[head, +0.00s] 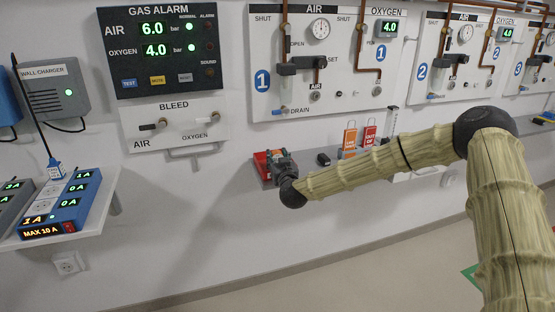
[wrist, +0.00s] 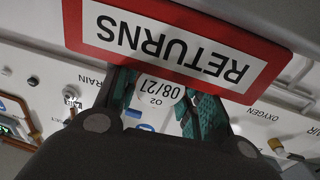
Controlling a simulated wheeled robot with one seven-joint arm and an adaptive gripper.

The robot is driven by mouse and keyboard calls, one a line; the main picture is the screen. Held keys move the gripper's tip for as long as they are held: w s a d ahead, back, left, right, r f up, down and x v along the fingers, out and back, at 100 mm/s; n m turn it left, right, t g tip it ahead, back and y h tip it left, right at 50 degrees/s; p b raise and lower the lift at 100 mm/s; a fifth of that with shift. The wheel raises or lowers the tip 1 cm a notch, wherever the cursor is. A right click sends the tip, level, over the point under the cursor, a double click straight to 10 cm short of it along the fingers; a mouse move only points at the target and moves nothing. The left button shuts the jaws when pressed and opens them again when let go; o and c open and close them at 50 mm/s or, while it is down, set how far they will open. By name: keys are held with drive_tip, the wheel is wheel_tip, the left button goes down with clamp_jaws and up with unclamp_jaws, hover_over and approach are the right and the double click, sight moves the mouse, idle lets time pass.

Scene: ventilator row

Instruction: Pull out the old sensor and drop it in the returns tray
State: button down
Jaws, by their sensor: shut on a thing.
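The old sensor (wrist: 160,88) is a pale cylinder marked O2 08/21, seen in the wrist view between the teal finger pads. My gripper (head: 280,158) is shut on it; the fingers also show in the wrist view (wrist: 162,100). In the head view my gripper covers the sensor. The returns tray (head: 261,165) is red and sits at the left end of the wall shelf, partly hidden behind my gripper. Its white RETURNS label with a red border (wrist: 170,45) shows upside down in the wrist view, close to the sensor. Whether the sensor is over the tray's opening I cannot tell.
A small black object (head: 323,159) lies on the shelf right of my gripper. The gas panel (head: 320,60) is above. A charger stand (head: 62,205) is at left.

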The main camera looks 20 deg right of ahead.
drive_tip(key=shift+f, duration=0.2)
drive_tip(key=c, duration=0.8)
unclamp_jaws()
drive_tip(key=shift+f, duration=0.1)
drive_tip(key=shift+s+f, duration=0.1)
drive_tip(key=shift+s, duration=0.05)
drive_tip(key=shift+s+a+f, duration=0.1)
drive_tip(key=shift+s, duration=0.2)
drive_tip(key=s, duration=1.1)
drive_tip(key=shift+a+r, duration=0.3)
drive_tip(key=shift+r, duration=0.1)
